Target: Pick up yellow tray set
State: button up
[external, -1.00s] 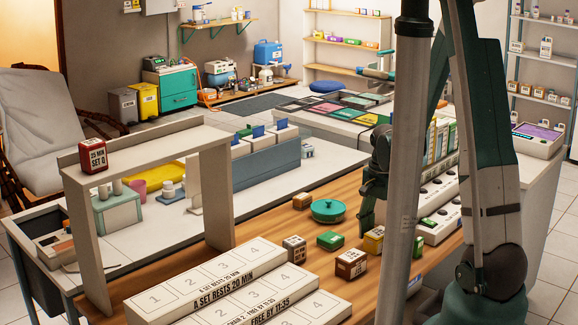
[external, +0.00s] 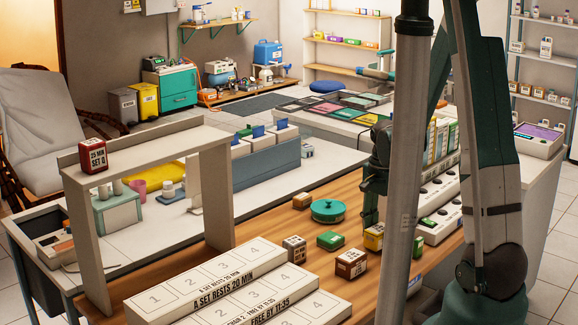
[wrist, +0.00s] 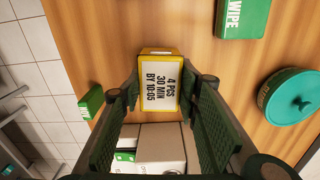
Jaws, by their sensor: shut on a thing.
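The yellow tray set (wrist: 159,53) is a small yellow box with a white label reading "4 PCS 30 MIN BY 10:05". In the wrist view it sits between the two fingertips of my gripper (wrist: 159,98), which touch its sides. In the external view the yellow tray set (external: 374,240) is at the right part of the wooden counter, partly hidden by my gripper (external: 371,212) and the grey pole. My gripper is shut on it. Whether it is clear of the wood cannot be told.
A green WIPE box (external: 330,240), a teal lidded pot (external: 328,210) and a brown box (external: 351,263) stand left of the gripper. White racks (external: 436,220) stand close on its right. Numbered white trays (external: 215,280) lie at the front.

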aim_at(379, 228)
jog(key=shift+r+p, duration=0.6)
jog(key=shift+r, duration=3.75)
